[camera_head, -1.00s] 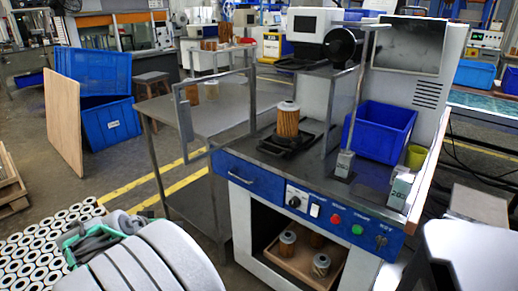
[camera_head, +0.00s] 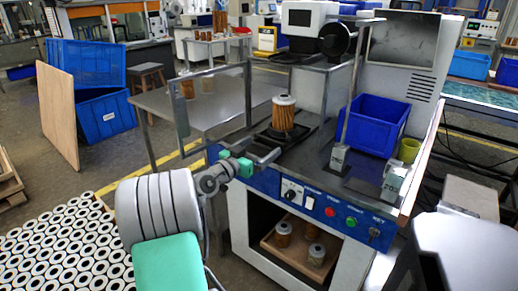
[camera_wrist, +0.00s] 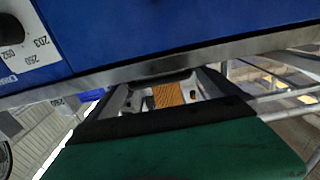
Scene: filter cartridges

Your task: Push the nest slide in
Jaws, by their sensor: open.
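The nest slide (camera_head: 300,134) is a low black carriage on the bench top, with an orange pleated filter cartridge (camera_head: 283,113) standing upright on it. My gripper (camera_head: 264,157) is at the bench's front edge, in front of the slide, with its fingers pointing toward it. The fingers are apart, and nothing shows held between them. In the wrist view, the orange pleats of the cartridge (camera_wrist: 167,95) show beyond the gap between the fingers. My gripper hides the slide's front end, so I cannot tell whether they touch.
A metal-framed guard door (camera_head: 183,108) stands open left of the slide. A blue bin (camera_head: 375,128) and a metal post (camera_head: 339,157) are to the right. The blue control panel (camera_head: 330,212) runs below the bench edge. A shelf beneath holds several cartridges in a box (camera_head: 290,260).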

